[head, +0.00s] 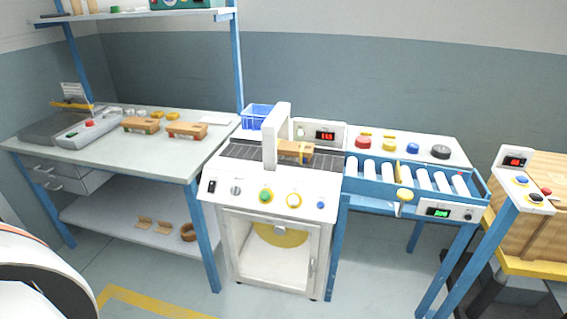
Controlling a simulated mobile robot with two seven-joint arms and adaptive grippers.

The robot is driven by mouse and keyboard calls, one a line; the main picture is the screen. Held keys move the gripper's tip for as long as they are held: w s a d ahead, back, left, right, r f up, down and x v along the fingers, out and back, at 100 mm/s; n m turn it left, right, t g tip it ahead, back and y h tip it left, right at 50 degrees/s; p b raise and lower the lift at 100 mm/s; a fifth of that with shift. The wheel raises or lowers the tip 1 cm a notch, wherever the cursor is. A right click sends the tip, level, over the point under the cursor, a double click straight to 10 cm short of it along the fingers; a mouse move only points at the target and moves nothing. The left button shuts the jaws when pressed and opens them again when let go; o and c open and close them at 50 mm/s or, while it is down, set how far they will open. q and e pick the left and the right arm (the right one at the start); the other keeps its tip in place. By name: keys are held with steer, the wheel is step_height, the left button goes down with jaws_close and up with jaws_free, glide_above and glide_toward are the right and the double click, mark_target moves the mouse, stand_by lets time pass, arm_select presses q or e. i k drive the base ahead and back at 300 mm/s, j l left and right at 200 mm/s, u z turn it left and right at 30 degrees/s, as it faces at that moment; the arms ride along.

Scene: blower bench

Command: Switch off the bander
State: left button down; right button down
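The bander (228,215) is the white machine in the middle of the head view, with a white arch (270,140) over its dark top. A red display (325,136) behind is lit. A brown block (300,152) with a yellow band lies by the arch. The rocker's position is too small to tell. Neither gripper is in view.
A workbench (150,158) with banded blocks stands left. A control post (516,180) stands before a wooden crate (540,225) at far right. Floor in front of the bander looks clear.

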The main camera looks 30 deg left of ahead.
mark_target(211, 185)
steer(key=u, duration=1.4)
